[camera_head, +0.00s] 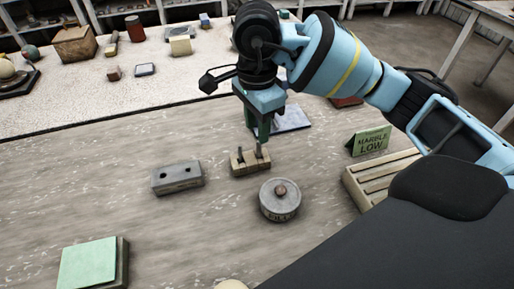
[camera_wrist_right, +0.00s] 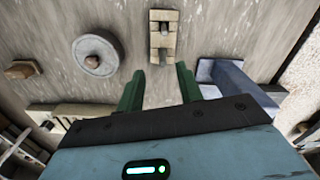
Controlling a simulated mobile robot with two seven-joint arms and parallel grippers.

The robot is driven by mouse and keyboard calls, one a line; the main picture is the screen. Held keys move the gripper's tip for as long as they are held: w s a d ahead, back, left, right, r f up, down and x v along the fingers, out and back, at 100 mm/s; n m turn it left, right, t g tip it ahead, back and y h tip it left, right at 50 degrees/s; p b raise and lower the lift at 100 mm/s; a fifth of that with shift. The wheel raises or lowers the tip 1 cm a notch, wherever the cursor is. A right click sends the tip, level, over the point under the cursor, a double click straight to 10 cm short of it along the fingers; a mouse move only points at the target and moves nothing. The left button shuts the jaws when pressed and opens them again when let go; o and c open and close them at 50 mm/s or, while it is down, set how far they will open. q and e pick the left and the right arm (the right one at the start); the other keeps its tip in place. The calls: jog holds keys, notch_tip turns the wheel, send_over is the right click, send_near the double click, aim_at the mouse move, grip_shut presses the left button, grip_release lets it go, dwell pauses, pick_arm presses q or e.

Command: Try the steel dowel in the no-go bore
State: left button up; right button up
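A small wooden block (camera_head: 249,168) stands on the grey-brown bench with two dark upright pins (camera_head: 258,151); the steel dowel is probably one of these, but I cannot tell which. A grey block (camera_head: 178,186) with two dark bores in its top lies to its left; I cannot tell which bore is the no-go one. My right gripper (camera_head: 262,136) points down just above and behind the wooden block. In the wrist view its green fingers (camera_wrist_right: 158,84) are apart with nothing between them, and the wooden block (camera_wrist_right: 163,50) lies beyond the tips. My left gripper is not in view.
A round grey weight-like disc (camera_head: 281,207) with a brown knob stands right of the wooden block. A slotted wooden rack (camera_head: 380,178) and a green "MARBLE LOW" sign (camera_head: 369,141) are farther right. A green-topped block (camera_head: 88,264) is front left. Bench between is clear.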

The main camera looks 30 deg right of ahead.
aim_at(259, 146)
jog(key=shift+w+d+f, duration=0.1)
jog(key=shift+d+f, duration=0.1)
jog(key=shift+f, duration=1.65)
jog(key=shift+w+d+f, duration=0.1)
jog(key=shift+d+f, duration=0.05)
jog(key=shift+f, duration=1.65)
grip_shut()
